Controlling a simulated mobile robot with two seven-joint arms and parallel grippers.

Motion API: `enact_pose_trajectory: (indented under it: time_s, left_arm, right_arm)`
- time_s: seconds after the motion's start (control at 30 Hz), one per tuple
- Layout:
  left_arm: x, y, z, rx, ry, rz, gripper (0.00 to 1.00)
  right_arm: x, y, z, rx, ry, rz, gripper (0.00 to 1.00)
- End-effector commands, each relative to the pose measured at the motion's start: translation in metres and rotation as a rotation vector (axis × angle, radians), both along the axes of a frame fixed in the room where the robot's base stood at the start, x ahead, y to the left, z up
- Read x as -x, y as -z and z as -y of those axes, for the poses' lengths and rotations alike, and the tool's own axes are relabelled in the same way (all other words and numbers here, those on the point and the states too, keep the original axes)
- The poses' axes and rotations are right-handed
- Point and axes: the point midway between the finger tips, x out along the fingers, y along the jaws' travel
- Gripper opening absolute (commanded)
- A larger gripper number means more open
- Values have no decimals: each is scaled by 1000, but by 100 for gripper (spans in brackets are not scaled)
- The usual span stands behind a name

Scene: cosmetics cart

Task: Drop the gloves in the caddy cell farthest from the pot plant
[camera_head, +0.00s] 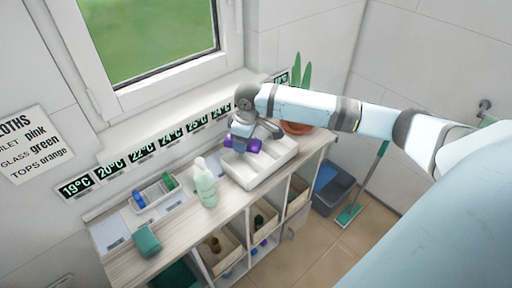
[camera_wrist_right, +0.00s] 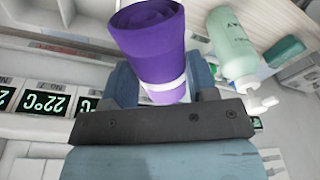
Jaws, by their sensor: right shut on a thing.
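My right gripper (camera_head: 243,140) is shut on the gloves (camera_head: 252,146), a purple roll with a white band. The gloves also show large in the right wrist view (camera_wrist_right: 152,48), between my two blue-grey fingers. In the head view the gloves are over the white caddy (camera_head: 264,178), towards its left part. I cannot tell how high they are above it, and the gripper and arm hide part of its cells. The pot plant, in a terracotta pot (camera_head: 296,128) with tall green leaves, stands at the caddy's right, partly behind my right arm. My left gripper is not in view.
A pale green bottle (camera_head: 204,184) stands just left of the caddy. Farther left are a small white tray (camera_head: 156,193) with a blue and a green item, and a green block (camera_head: 146,240). The wall and window (camera_head: 150,40) rise behind the cart (camera_head: 180,232).

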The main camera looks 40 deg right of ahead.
Motion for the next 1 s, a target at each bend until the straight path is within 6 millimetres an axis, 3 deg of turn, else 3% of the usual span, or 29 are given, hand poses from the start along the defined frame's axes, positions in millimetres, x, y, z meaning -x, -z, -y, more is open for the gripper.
enact_pose_trajectory:
  time_s: [0.1,0.27,0.73,1.0]
  left_arm:
    - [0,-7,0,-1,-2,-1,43]
    - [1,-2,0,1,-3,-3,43]
    - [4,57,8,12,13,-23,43]
    - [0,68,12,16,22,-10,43]
  right_arm:
    - [-10,0,17,-2,-75,8,29]
    - [-13,6,23,-4,-118,14,29]
    - [-13,53,23,-3,-117,15,29]
    - [-13,63,23,-3,-117,15,29]
